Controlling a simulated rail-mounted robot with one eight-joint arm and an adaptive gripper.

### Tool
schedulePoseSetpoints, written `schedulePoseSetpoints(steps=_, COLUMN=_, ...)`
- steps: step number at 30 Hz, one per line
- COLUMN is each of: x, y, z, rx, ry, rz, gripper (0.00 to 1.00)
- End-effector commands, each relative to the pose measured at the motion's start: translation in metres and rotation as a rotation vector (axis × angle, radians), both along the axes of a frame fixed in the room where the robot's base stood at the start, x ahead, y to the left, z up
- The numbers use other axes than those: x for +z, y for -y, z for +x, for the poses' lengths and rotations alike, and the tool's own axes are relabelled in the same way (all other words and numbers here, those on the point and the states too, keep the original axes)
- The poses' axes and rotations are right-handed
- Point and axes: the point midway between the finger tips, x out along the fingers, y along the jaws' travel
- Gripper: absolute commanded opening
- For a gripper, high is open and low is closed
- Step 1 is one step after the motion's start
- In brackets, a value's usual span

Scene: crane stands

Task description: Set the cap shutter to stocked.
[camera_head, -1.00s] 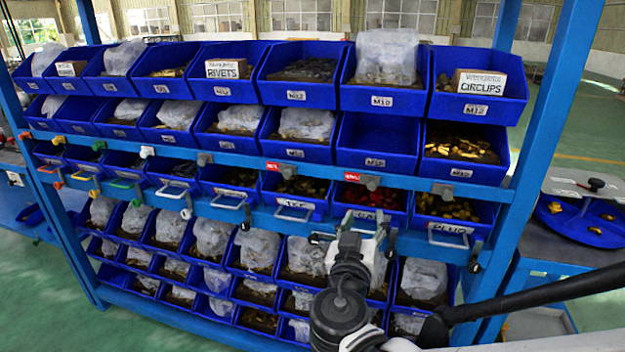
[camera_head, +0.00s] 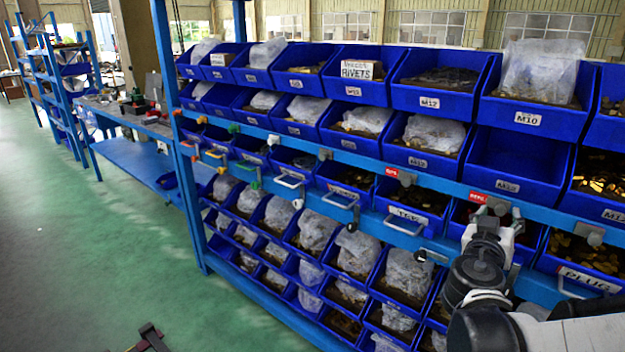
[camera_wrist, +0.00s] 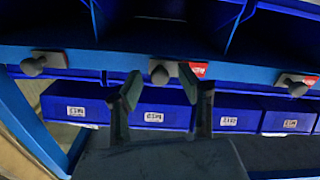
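The cap station is on the blue rack's middle rail, between the bins labelled TEE and PLUG. Its grey knob (camera_head: 497,207) has a red tag (camera_head: 478,197) just left of it; the tag's writing is too small to read. In the wrist view, the knob (camera_wrist: 159,75) appears between the two dark fingertips, with the red tag (camera_wrist: 198,69) on its right, partly behind a finger. My gripper (camera_wrist: 160,92) is open; I cannot tell whether either finger touches the knob. In the head view, my arm's end hides most of the cap bin and its label.
Neighbouring knobs sit along the same rail: the tee knob (camera_head: 407,178) with a red tag, and the plug knob (camera_head: 590,236). Wire handles, such as the tee handle (camera_head: 403,228), project below. Bins fill the rack above and below.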

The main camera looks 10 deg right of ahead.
Motion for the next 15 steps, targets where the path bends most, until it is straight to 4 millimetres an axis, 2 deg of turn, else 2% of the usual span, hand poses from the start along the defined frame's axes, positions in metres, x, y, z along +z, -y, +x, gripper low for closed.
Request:
schedulePoseSetpoints(steps=6, x=-0.0001, y=0.0124, z=0.0103, rx=-0.001, ry=0.000, rz=0.000, gripper=0.37)
schedulePoseSetpoints(steps=15, x=0.0001, y=0.0135, z=0.0113, rx=0.000, ry=0.000, rz=0.000, gripper=0.37)
